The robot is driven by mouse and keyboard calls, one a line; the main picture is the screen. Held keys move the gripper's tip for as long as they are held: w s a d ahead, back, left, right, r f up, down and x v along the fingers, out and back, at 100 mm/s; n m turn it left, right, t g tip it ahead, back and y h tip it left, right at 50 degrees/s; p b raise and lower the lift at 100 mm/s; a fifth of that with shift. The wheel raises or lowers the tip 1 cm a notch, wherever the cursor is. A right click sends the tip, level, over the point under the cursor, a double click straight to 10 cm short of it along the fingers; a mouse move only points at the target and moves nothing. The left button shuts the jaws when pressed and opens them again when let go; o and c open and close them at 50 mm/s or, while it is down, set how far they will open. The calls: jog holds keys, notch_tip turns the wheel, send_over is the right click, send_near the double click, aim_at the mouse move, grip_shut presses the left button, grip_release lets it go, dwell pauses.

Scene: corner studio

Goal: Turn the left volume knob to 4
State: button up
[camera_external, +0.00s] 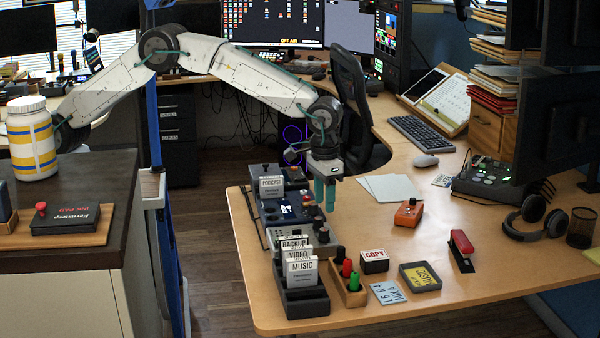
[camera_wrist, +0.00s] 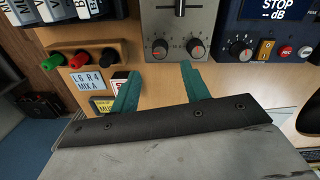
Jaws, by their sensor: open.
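In the wrist view a grey panel (camera_wrist: 178,25) carries two dark knobs side by side with scale marks around them: the left knob (camera_wrist: 160,48) and the right knob (camera_wrist: 195,48). A slider sits above them. The numbers at the knobs are too small to read. My gripper (camera_wrist: 157,82) has two teal fingers spread apart with nothing between them. The left knob shows beyond the gap between the fingertips, apart from them. In the external view my gripper (camera_external: 325,196) points down above the desk, beside the row of audio devices, and partly hides them.
A blue device (camera_wrist: 255,32) with a knob and switches stands right of the panel. A wooden holder (camera_wrist: 83,56) with red, green and black pieces is to the left. An orange pedal (camera_external: 408,213), red stapler (camera_external: 462,248) and headphones (camera_external: 535,220) lie on the desk (camera_external: 440,290).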

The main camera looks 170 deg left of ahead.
aim_at(324, 229)
notch_tip(324, 229, down, 8)
jog(key=shift+w+r, duration=0.1)
jog(key=shift+r, duration=0.15)
jog(key=c, duration=1)
